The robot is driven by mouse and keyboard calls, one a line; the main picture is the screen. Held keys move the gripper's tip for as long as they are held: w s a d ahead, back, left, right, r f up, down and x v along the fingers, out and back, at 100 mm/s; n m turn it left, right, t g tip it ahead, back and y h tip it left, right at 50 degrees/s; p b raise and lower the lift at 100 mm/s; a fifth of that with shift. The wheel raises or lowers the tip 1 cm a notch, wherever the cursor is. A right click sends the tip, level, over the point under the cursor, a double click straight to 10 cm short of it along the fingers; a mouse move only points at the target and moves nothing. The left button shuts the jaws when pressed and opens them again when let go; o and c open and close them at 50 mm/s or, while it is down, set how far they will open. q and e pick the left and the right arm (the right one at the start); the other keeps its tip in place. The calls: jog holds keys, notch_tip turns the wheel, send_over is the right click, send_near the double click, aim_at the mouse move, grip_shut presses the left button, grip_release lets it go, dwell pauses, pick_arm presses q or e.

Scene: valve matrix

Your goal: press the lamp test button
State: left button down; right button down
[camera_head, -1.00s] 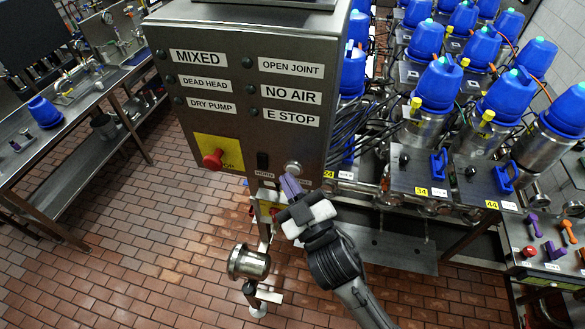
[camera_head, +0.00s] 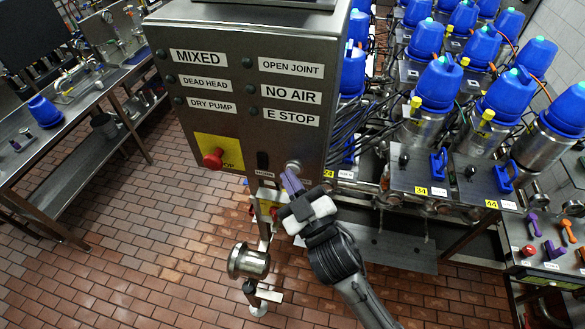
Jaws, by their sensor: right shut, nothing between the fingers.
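A grey metal control box (camera_head: 180,110) stands at upper centre with labelled lamps, among them MIXED, NO AIR and E STOP. On its lower edge sit a red stop knob (camera_head: 213,158) on a yellow plate, a black switch (camera_head: 263,161) and a round pale metal button (camera_head: 292,167). The label under that button is mostly hidden by my gripper, so I cannot read it. My right gripper (camera_head: 288,177) is shut and empty, its purple fingertips just below the round button. I cannot tell whether they touch it. My left gripper is not in view.
Several blue-capped valves (camera_head: 437,80) stand in rows at right, with black cables beside the box. A metal bench (camera_head: 75,85) runs along the left. A side table (camera_head: 555,268) at right holds coloured handles.

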jog(key=shift+w, duration=0.2)
dwell(0.5)
jog(key=shift+s, duration=0.1)
jog(key=shift+s+a+p, duration=0.15)
jog(key=shift+s+p, duration=0.15)
jog(key=shift+s, duration=0.45)
